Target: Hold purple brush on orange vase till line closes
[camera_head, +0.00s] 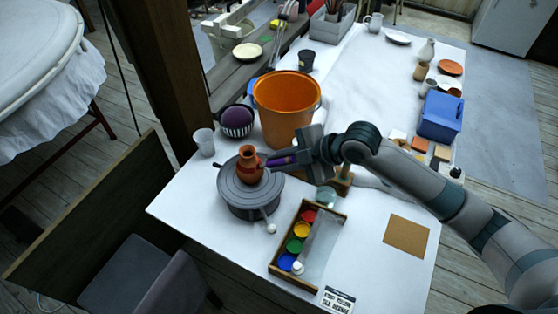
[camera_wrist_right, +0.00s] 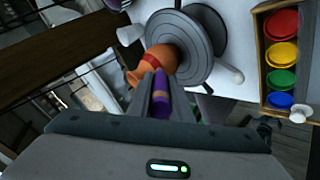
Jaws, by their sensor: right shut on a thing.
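The orange vase (camera_head: 250,165) stands upright on the grey turntable wheel (camera_head: 243,192); it also shows in the right wrist view (camera_wrist_right: 154,67). A red band (camera_wrist_right: 142,73) runs on the vase in the right wrist view. My right gripper (camera_head: 297,158) is shut on the purple brush (camera_wrist_right: 160,92). The brush (camera_head: 281,161) points left at the vase's side, and its tip looks at or very close to the surface; I cannot tell contact for certain. My left gripper is not in view.
A paint box (camera_head: 336,217) with red, yellow, green and blue pots stands front right of the wheel. A large orange bucket (camera_head: 283,130) stands behind my gripper. A clear cup (camera_head: 204,142) is left. A brown board (camera_head: 406,236) lies at right.

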